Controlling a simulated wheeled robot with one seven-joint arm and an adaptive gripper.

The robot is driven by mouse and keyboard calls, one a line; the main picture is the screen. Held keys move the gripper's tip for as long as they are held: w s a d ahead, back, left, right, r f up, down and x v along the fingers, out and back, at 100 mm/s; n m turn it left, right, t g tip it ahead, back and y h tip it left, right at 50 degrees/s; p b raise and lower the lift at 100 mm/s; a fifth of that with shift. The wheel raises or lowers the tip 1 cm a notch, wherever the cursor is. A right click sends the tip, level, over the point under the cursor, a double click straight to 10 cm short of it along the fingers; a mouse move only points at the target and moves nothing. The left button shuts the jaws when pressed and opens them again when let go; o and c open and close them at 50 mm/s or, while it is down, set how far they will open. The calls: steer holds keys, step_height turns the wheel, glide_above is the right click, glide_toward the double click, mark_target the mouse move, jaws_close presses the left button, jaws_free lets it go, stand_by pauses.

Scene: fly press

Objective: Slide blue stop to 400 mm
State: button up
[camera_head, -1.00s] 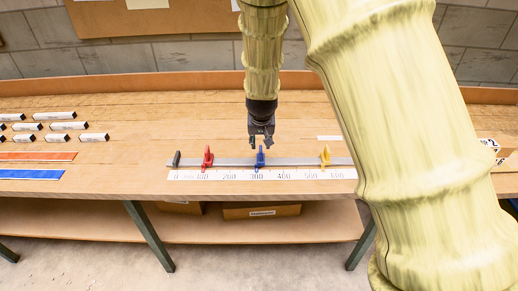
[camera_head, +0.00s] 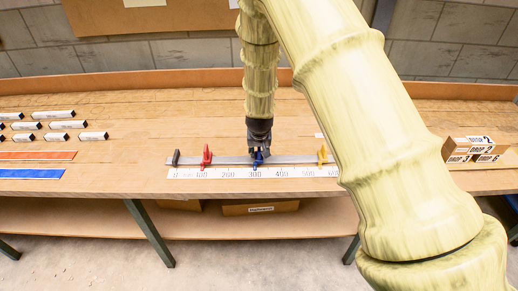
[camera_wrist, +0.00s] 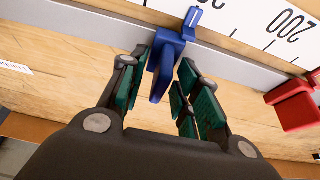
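The blue stop (camera_head: 258,157) sits on the grey rail (camera_head: 228,160), its pointer by the 300 mark on the white scale (camera_head: 215,173). My gripper (camera_head: 260,149) is right above and behind the blue stop in the head view. In the wrist view my gripper (camera_wrist: 165,85) is open, and the blue stop's body (camera_wrist: 166,65) stands between its two green-padded fingers, nearer the left one. Whether a finger touches it I cannot tell. The 400 mark (camera_head: 281,173) lies to the right of the stop in the head view.
A red stop (camera_head: 206,156) is on the rail to the left, and a yellow stop (camera_head: 322,155) to the right. My arm hides the rail's right end. Labelled boxes (camera_head: 475,149) stand at the right, and several small labelled blocks (camera_head: 60,124) lie at the left.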

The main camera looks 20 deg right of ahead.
jaws_close()
stand_by(0.3)
steer(key=s+d, duration=0.1)
steer(key=d, duration=0.2)
steer(key=s+d, duration=0.1)
steer(key=d, duration=0.2)
steer(key=s+d+b, duration=0.1)
steer(key=d, duration=0.2)
steer(key=shift+d+f, duration=0.1)
steer(key=shift+d, duration=0.2)
jaws_free()
steer(key=shift+w, duration=0.1)
